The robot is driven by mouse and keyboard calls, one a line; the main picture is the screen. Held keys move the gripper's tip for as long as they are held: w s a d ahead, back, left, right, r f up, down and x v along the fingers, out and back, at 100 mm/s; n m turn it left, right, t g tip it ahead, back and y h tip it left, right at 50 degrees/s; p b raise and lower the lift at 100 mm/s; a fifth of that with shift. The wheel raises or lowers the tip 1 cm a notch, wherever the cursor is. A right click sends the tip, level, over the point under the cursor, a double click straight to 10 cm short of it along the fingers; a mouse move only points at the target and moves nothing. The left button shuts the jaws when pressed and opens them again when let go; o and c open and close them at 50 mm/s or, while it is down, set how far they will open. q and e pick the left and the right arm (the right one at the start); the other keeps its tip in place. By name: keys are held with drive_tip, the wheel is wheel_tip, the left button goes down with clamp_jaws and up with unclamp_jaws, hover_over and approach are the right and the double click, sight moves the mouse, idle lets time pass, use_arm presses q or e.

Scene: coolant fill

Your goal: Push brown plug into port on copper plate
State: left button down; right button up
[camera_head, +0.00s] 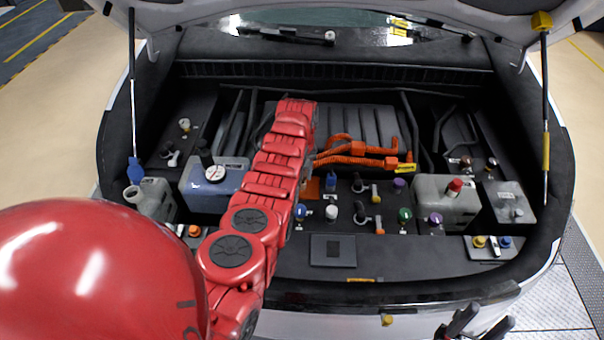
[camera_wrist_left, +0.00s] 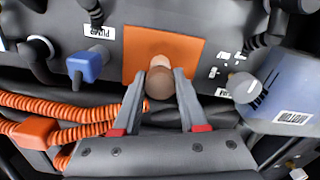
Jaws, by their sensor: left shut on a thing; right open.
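The copper plate (camera_wrist_left: 192,50) lies flat in the engine bay in the left wrist view. In the head view only a sliver of the copper plate (camera_head: 311,189) shows beside my left arm. My left gripper (camera_wrist_left: 159,76) is over the plate, shut on the brown plug (camera_wrist_left: 158,85), whose round end faces the camera. A paler round part (camera_wrist_left: 160,62) shows just beyond the plug at the plate. The port is largely hidden, and I cannot tell how deep the plug sits. My right gripper (camera_head: 475,322) is open and empty at the bottom right of the head view.
Orange cables (camera_head: 350,155) run beside my left arm. A blue connector (camera_wrist_left: 88,65) stands left of the plate in the wrist view. A blue tank (camera_wrist_left: 283,95) is to the right. Several coloured caps and a grey reservoir (camera_head: 440,205) fill the bay's right side.

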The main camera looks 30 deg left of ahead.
use_arm(q)
drive_tip(key=shift+f+b, duration=0.75)
drive_tip(key=shift+f, duration=0.25)
drive_tip(key=shift+c, duration=1.8)
unclamp_jaws()
drive_tip(key=shift+w+r, duration=0.15)
drive_tip(key=shift+r, duration=0.45)
wheel_tip(320, 180, up, 6)
drive_tip(key=shift+r+b, duration=0.1)
drive_tip(key=shift+b, duration=1.15)
wheel_tip(320, 180, up, 10)
drive_tip(key=shift+p, duration=0.3)
